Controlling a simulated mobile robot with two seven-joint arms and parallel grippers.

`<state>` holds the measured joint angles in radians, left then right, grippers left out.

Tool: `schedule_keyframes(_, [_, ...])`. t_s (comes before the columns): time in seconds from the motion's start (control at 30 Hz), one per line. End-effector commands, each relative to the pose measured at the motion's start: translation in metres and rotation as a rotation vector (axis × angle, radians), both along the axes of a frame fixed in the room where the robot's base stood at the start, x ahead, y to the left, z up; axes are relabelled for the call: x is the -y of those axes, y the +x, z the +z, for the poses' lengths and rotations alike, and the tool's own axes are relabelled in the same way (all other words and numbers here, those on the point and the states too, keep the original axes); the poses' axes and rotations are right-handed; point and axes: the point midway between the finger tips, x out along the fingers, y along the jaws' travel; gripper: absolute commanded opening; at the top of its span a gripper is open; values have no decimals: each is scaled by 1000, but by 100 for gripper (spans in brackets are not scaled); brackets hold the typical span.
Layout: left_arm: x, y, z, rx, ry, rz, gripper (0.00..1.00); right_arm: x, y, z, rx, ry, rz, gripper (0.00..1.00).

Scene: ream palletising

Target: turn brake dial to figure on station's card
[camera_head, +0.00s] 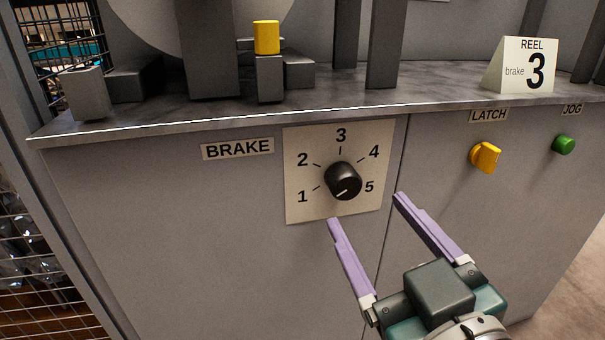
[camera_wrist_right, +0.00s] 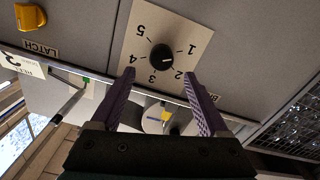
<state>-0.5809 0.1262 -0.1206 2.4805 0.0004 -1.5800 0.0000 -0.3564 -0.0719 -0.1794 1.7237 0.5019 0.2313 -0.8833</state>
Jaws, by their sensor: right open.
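The black brake dial (camera_head: 343,181) sits on a pale plate (camera_head: 300,213) marked 1 to 5. Its white pointer line points to the lower left, nearest the 1. The station's card (camera_head: 518,72) on the ledge reads "REEL brake 3". My right gripper (camera_head: 366,209) is open and empty, its lilac fingers just below and in front of the dial, apart from it. In the right wrist view the dial (camera_wrist_right: 162,57) shows upside down, beyond and between the open fingertips (camera_wrist_right: 160,76). My left gripper is not in view.
A yellow latch knob (camera_head: 485,157) and a green jog button (camera_head: 564,145) stick out of the cabinet front to the right. The grey ledge (camera_head: 160,121) overhangs above the dial. Wire mesh (camera_head: 40,270) stands at the left. The panel around the dial is clear.

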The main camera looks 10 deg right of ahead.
Motion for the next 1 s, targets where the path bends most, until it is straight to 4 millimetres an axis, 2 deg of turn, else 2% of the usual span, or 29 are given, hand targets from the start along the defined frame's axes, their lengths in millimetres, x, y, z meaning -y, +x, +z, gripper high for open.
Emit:
schedule_keyframes(0.1, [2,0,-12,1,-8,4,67,-1,25,-3,3,3,-1,78])
schedule_keyframes(0.3, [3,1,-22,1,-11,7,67,-2,56,-2,1,3,-1,78])
schedule_keyframes(0.47, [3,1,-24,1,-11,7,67,-2,66,-1,0,1,0,78])
schedule_keyframes(0.73, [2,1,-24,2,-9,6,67,-2,67,0,-2,1,0,78])
schedule_keyframes(1.0, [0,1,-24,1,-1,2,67,-2,67,0,-2,1,0,48])
